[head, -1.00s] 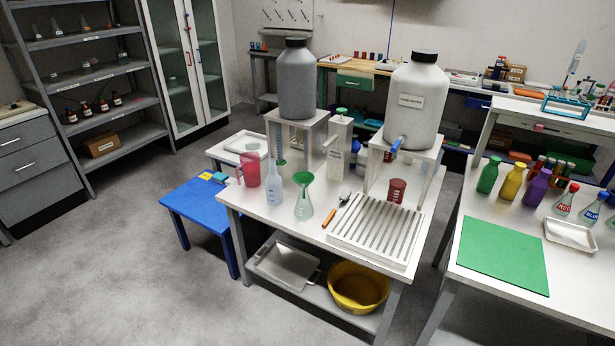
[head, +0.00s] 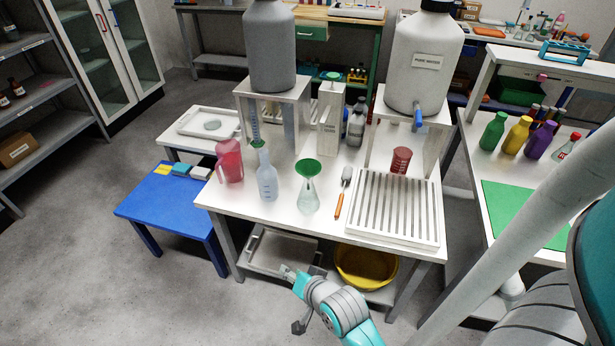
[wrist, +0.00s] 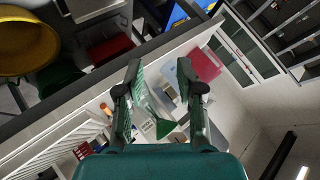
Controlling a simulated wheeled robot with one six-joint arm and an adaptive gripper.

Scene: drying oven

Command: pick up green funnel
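The green funnel (head: 307,168) sits in the mouth of a clear flask (head: 308,197) at the front of the white table (head: 250,214), between a clear bottle and an orange-handled tool. In the wrist view the funnel (wrist: 165,128) shows tilted, with the flask (wrist: 144,104) behind the fingers. My gripper (wrist: 161,70) is open and empty, its two green fingers spread apart. In the head view it is low at the table's front side, clearly apart from the funnel.
A pink jug (head: 230,162) and a clear bottle (head: 267,180) stand left of the flask. The orange-handled tool (head: 342,195) and a slotted rack (head: 397,210) are to its right. A yellow basin (head: 362,268) is on the lower shelf.

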